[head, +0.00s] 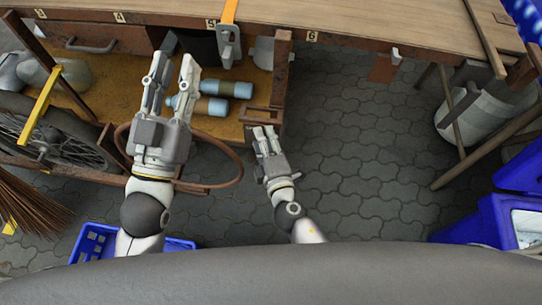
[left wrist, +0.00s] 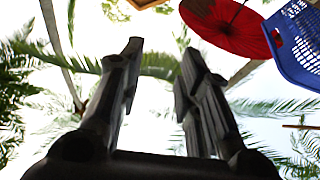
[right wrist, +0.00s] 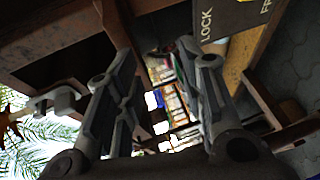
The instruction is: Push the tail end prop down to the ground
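No part is clearly marked as the tail end prop. A rusty-brown upright post (head: 283,62) stands at the right end of the cart's lower shelf. A brown bracket (head: 384,66) hangs under the wooden top further right. My left gripper (head: 176,68) is open and empty, above the shelf and pointing toward the top; it also shows open in the left wrist view (left wrist: 158,65). My right gripper (head: 265,131) is open by the shelf's right end, near a small brown frame (head: 264,116); whether they touch is unclear. The right wrist view (right wrist: 158,55) shows nothing between its fingers.
The long wooden top (head: 380,22) crosses the back. Blue bottles (head: 228,89) lie on the shelf. A wheel (head: 45,135) and broom (head: 25,205) are left; a blue crate (head: 95,243) is below. A grey can (head: 480,110) and poles stand right. The paving (head: 365,150) between is clear.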

